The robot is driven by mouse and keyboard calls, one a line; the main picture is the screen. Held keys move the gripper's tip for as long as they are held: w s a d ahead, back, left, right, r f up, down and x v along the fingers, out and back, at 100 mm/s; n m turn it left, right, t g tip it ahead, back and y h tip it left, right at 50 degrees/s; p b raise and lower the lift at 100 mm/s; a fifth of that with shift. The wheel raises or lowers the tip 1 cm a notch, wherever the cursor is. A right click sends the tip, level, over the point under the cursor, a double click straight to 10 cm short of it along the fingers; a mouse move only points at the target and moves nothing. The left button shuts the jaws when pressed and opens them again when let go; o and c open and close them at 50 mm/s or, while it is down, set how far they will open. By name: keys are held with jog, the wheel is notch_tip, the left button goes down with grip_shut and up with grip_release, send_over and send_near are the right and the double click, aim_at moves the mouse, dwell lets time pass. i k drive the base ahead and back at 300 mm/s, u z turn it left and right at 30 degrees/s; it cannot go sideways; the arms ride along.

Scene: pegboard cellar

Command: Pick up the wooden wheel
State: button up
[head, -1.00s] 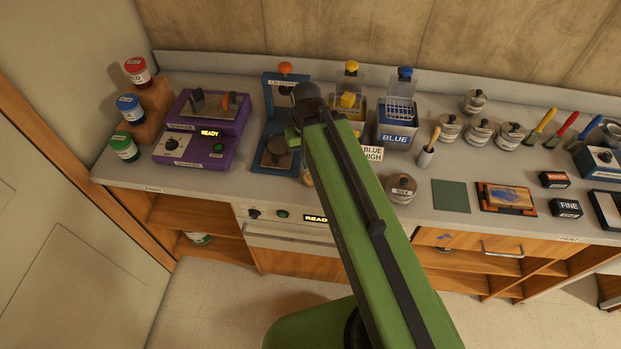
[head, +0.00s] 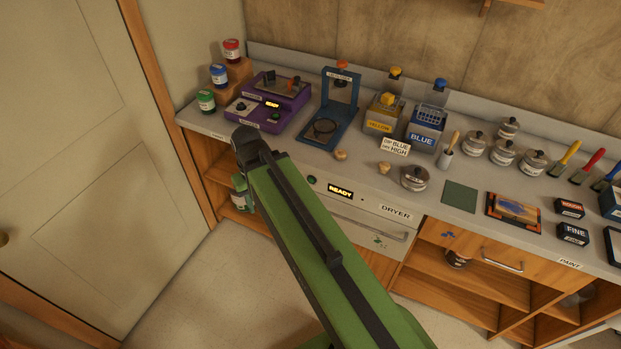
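Two small pale wooden pieces lie on the counter in front of the blue press: one rounded piece (head: 341,154) and another (head: 384,168) beside the lidded tin. They are too small to tell which, if either, is a wheel. The dark end of my arm with my gripper (head: 246,140) is in front of the counter's left part, left of both pieces and apart from them in the picture. Its fingers cannot be made out, so I cannot see whether it is open or holds anything.
The blue press (head: 342,100) and purple machine (head: 270,100) stand behind. Yellow (head: 381,118) and blue (head: 427,128) boxes, a sign (head: 395,146), a lidded tin (head: 414,178) and a green square (head: 460,196) are to the right. The dryer front (head: 365,215) is below. Floor at left is clear.

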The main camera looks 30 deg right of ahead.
aim_at(340, 154)
jog(key=u, duration=0.2)
jog(key=k, duration=0.65)
jog(key=u, duration=0.95)
jog(key=i, duration=1.4)
jog(key=z, duration=0.95)
jog(key=i, duration=1.3)
jog(key=z, duration=0.8)
